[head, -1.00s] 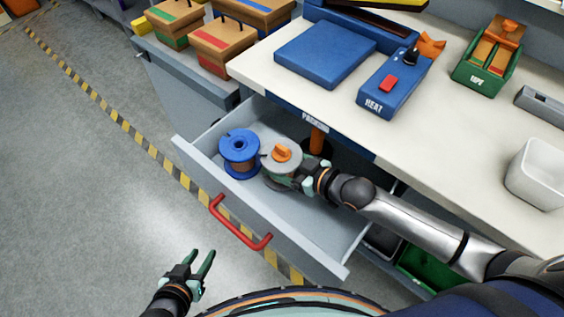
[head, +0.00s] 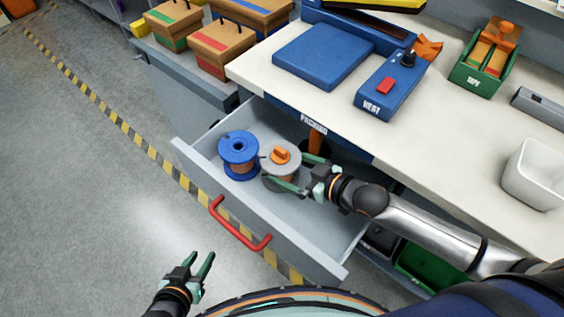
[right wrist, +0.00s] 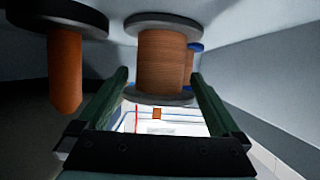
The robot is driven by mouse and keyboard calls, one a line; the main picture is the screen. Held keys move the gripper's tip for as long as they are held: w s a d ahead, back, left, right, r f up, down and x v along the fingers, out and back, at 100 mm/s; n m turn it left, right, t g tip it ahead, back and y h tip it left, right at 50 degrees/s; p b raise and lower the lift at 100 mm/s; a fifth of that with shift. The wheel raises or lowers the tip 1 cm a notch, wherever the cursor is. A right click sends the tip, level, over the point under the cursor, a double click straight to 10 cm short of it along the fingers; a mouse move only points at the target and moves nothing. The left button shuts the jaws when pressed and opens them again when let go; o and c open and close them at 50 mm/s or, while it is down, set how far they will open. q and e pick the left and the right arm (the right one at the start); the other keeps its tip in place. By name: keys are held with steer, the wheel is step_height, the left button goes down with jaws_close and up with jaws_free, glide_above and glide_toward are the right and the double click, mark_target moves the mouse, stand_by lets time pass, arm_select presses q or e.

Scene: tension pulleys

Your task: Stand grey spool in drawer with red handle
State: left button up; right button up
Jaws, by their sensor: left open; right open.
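The grey spool (head: 281,174), with an orange knob on top, stands upright in the open grey drawer (head: 305,222) with the red handle (head: 238,223). A blue spool (head: 238,155) stands just left of it in the same drawer. My right gripper (head: 291,178) is open beside the grey spool, its fingers close to the spool's right side. In the right wrist view the brown winding of the grey spool (right wrist: 162,62) shows ahead between the open fingers (right wrist: 160,95). My left gripper (head: 199,262) is open and empty, over the floor in front of the drawer.
The white workbench (head: 440,135) with the blue heat unit (head: 385,90) overhangs the drawer's back. An orange post (head: 316,138) stands behind the grey spool. A green bin (head: 425,268) sits lower right.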

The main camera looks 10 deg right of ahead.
steer(key=v, duration=0.3)
steer(key=shift+s+d+r, duration=0.1)
steer(key=shift+s+d, duration=0.1)
steer(key=shift+s, duration=0.05)
arm_select(q)
steer(key=shift+s+a+r, duration=0.1)
steer(key=shift+s+a, duration=0.1)
steer(key=shift+a, duration=0.15)
arm_select(e)
steer(key=shift+s+d+r, duration=0.15)
steer(key=shift+s+d, duration=0.05)
steer(key=shift+s, duration=0.05)
arm_select(q)
steer(key=shift+d, duration=0.1)
stand_by(0.5)
